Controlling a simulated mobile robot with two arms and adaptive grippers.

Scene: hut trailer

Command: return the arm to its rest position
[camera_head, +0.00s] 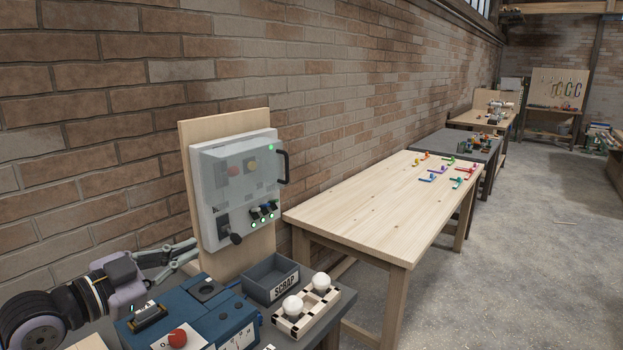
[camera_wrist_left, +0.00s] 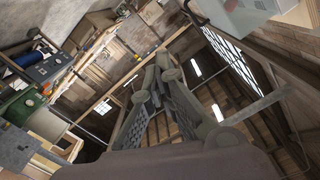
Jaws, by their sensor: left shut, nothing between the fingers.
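My left arm comes in at the lower left of the head view. Its gripper (camera_head: 194,250) points right, beside the lower left of the wooden backboard (camera_head: 250,245) that carries a grey control box (camera_head: 207,160). Some of the fingertip area is hard to make out against the board. In the left wrist view the two grey fingers of the left gripper (camera_wrist_left: 160,60) come together at their tips with nothing between them. My right gripper is in neither view.
Below and right of the gripper stand a blue device (camera_head: 215,318) with a red knob, a SCRAP tray (camera_head: 262,293) and a wooden rack (camera_head: 322,305) with two white balls. A brick wall (camera_head: 100,130) rises behind. A long wooden table (camera_head: 370,215) stands further right, with open floor (camera_head: 540,260) beyond.

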